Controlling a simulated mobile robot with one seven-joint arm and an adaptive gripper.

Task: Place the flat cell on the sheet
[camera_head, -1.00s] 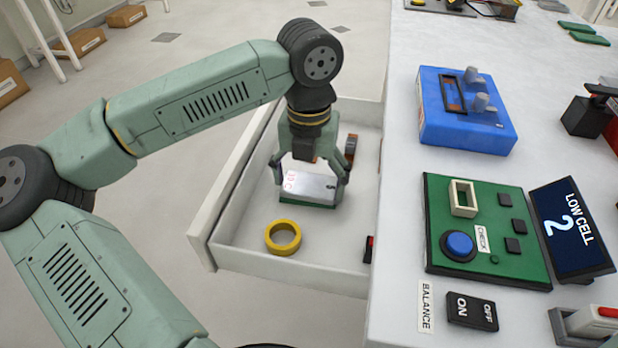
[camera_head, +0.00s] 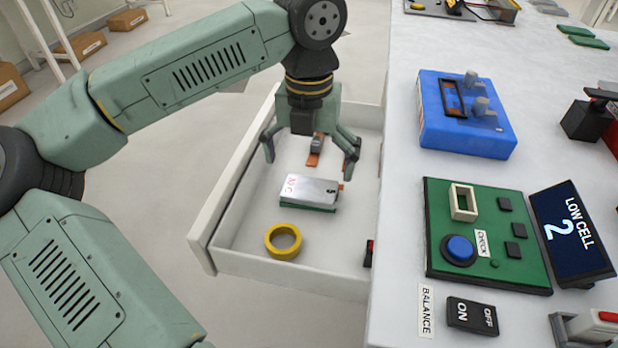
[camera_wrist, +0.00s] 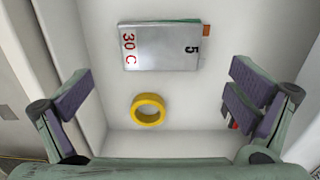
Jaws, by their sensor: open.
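The flat cell (camera_head: 309,190), a silver block marked "30 C" and "5" with a small orange tab, lies flat in the open drawer. It also shows in the wrist view (camera_wrist: 165,46). A green layer shows along its lower edge; I cannot tell whether this is part of the cell or a sheet under it. My gripper (camera_head: 310,164) is open and empty above and behind the cell, apart from it. In the wrist view my gripper (camera_wrist: 160,92) has its fingers spread wide. No separate sheet can be made out for certain.
A yellow ring (camera_head: 283,241) lies in front of the cell in the drawer (camera_head: 285,276). The bench at right holds a blue box (camera_head: 465,120), a green board (camera_head: 480,265), a "LOW CELL 2" display (camera_head: 572,230) and a switch (camera_head: 472,313). Drawer walls enclose my gripper.

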